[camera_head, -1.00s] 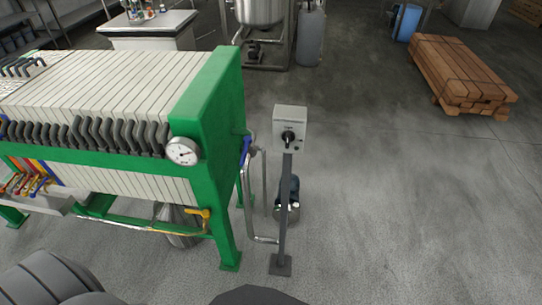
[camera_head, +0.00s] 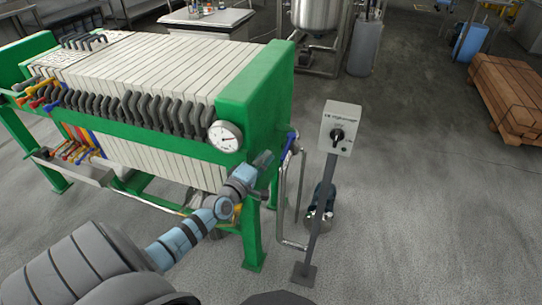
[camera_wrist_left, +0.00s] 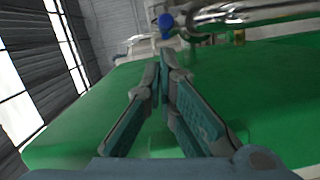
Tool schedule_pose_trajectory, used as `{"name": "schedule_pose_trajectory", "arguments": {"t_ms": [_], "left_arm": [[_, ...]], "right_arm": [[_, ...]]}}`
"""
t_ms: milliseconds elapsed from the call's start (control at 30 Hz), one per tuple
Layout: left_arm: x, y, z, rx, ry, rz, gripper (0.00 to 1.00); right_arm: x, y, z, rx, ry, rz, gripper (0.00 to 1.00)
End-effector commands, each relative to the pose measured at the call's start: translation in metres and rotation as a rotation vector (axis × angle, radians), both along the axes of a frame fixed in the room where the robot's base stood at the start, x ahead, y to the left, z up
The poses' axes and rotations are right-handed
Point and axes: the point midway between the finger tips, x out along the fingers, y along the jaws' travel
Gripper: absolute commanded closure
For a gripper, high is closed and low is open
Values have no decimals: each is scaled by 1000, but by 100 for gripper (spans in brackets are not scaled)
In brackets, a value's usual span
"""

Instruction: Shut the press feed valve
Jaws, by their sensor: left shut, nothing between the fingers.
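The green filter press (camera_head: 262,85) stands at left with its pale plates. A blue valve lever (camera_head: 288,147) sits on the steel pipe at the right side of its end plate. The blue lever also shows in the left wrist view (camera_wrist_left: 166,20), beyond the fingers near the top. My left gripper (camera_head: 265,158) is shut and empty, in front of the green end plate, just left of the blue lever and apart from it. In the left wrist view its fingertips (camera_wrist_left: 163,55) meet over the green surface. My right gripper is not in view.
A control box (camera_head: 340,128) on a grey post stands right of the pipe, with a dark pump (camera_head: 322,200) behind the post. A round gauge (camera_head: 225,136) is on the press. Wood planks (camera_head: 510,98) lie at right. The floor between is clear.

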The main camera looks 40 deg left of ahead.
Motion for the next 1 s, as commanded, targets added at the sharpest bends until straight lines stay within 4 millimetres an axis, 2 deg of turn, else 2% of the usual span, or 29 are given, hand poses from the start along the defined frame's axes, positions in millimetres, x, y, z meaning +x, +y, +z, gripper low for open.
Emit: {"name": "schedule_pose_trajectory", "arguments": {"t_ms": [100,300,667,1000], "left_arm": [[19,3,-5,0,-2,1,100],[34,4,-4,1,1,0,100],[34,4,-2,1,2,1,100],[34,-2,-1,0,2,53,100]], "right_arm": [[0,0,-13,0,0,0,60],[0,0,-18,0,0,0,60],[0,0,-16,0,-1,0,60],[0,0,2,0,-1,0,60]]}}
